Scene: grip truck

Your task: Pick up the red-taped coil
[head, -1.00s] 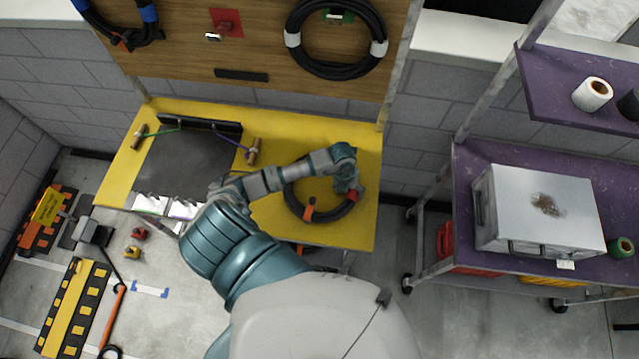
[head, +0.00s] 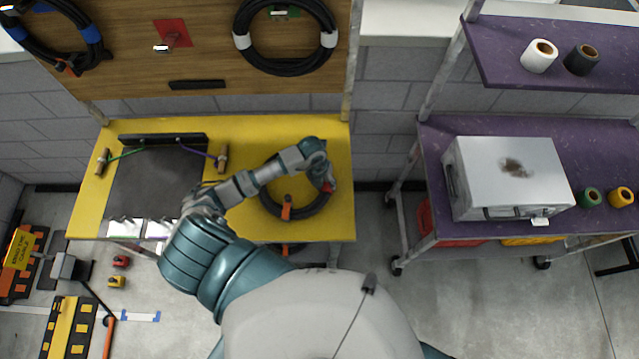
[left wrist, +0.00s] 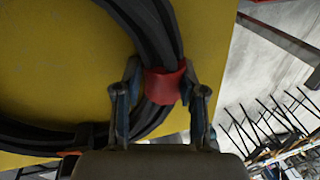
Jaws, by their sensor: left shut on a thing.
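A black coil (head: 308,209) with red tape and an orange strap lies on the yellow table (head: 240,222). In the left wrist view, the coil (left wrist: 155,35) runs between the fingers of my left gripper (left wrist: 163,92), at the red tape (left wrist: 162,84). My left gripper (head: 327,184) is shut on the coil at the red tape, on the coil's right side. The coil looks flat on the table or very near it; I cannot tell exactly. My arm hides the coil's upper left part. My right gripper is not in view.
Other coils hang on the wooden board, one with white tape (head: 243,41) and one with blue tape (head: 91,34). A dark mat (head: 150,185) covers the table's left part. A purple shelf cart (head: 432,160) with a metal box (head: 510,178) stands right of the table, across a gap.

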